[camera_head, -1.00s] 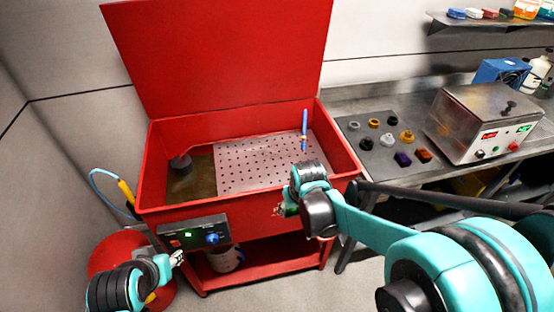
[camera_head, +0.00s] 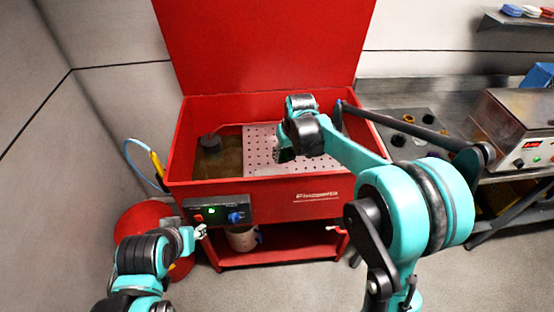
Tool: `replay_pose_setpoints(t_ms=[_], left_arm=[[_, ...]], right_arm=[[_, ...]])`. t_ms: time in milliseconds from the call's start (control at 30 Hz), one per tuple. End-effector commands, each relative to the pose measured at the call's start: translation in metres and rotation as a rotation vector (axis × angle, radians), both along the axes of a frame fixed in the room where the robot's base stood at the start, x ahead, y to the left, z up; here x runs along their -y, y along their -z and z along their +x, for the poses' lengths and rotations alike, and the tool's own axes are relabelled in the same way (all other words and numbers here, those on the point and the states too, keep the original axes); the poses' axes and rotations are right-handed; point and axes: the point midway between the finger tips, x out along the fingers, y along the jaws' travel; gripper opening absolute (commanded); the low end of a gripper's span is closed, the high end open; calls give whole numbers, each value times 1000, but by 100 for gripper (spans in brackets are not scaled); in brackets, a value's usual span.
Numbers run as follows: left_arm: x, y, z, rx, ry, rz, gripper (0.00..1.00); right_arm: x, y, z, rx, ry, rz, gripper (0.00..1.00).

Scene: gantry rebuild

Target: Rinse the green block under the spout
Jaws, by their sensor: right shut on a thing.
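My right gripper (camera_head: 282,152) is over the red wash basin (camera_head: 250,185), above its perforated plate (camera_head: 262,140). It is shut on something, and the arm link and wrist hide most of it. The green block cannot be made out clearly in the gripper. The blue spout that stood at the back right of the basin is hidden behind my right arm. My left gripper (camera_head: 201,231) is low in front of the basin, near the control panel; its fingers are too small to read.
A control panel (camera_head: 218,211) with a green light and blue knob is on the basin's front. A red round container (camera_head: 140,217) stands left of it. A bench at the right bears a dark mat (camera_head: 398,122) with small parts and a metal heated bath (camera_head: 510,125).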

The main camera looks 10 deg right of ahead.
Motion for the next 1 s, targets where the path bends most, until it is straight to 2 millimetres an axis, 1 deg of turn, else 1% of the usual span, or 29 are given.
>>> replay_pose_setpoints(t_ms=[33,167,233,300,400,500,600,700,867,1000], left_arm=[[0,0,0,0,0,0,40],[0,0,0,0,0,0,40],[0,0,0,0,0,0,40],[0,0,0,0,0,0,40],[0,0,0,0,0,0,40],[0,0,0,0,0,0,40],[0,0,0,0,0,0,40],[0,0,0,0,0,0,40],[0,0,0,0,0,0,40],[0,0,0,0,0,0,40]], right_arm=[[15,11,7,0,19,0,16],[58,41,20,0,70,-1,16],[87,60,26,-1,107,-1,16],[116,79,30,-1,146,-2,16],[152,101,31,-2,198,-2,16],[181,117,29,-2,241,-3,16],[199,127,28,-2,271,-3,16],[208,132,27,-2,287,-3,16],[211,136,33,-2,292,-3,16],[211,138,45,-2,291,-2,16]])
